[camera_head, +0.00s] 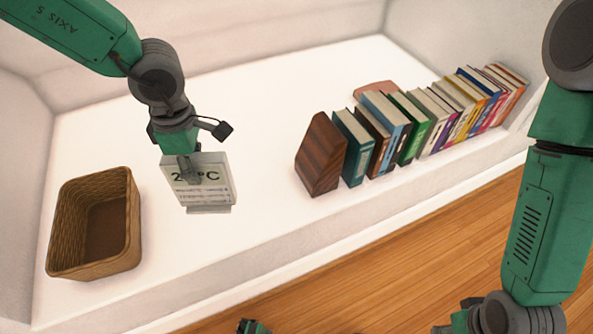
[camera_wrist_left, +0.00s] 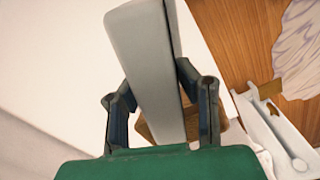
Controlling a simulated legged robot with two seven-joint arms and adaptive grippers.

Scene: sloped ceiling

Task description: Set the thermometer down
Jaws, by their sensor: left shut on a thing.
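The thermometer (camera_head: 215,182), a pale flat display block with large dark characters and smaller lines of text, hangs over the white ledge (camera_head: 265,140), right of the wicker basket. Its lower edge looks close to the surface; I cannot tell whether it touches. My left gripper (camera_head: 190,172) comes down from above and is shut on it, covering part of the display. In the left wrist view the thermometer (camera_wrist_left: 146,65) shows as a grey slab with the fingers on both sides.
A wicker basket (camera_head: 65,225) stands on the left of the ledge. A dark wooden block (camera_head: 321,155) stands at the left end of a row of several books (camera_head: 409,130). A pinkish object (camera_head: 375,89) lies behind them. The ledge between basket and block is free. Wooden floor (camera_head: 400,255) lies in front.

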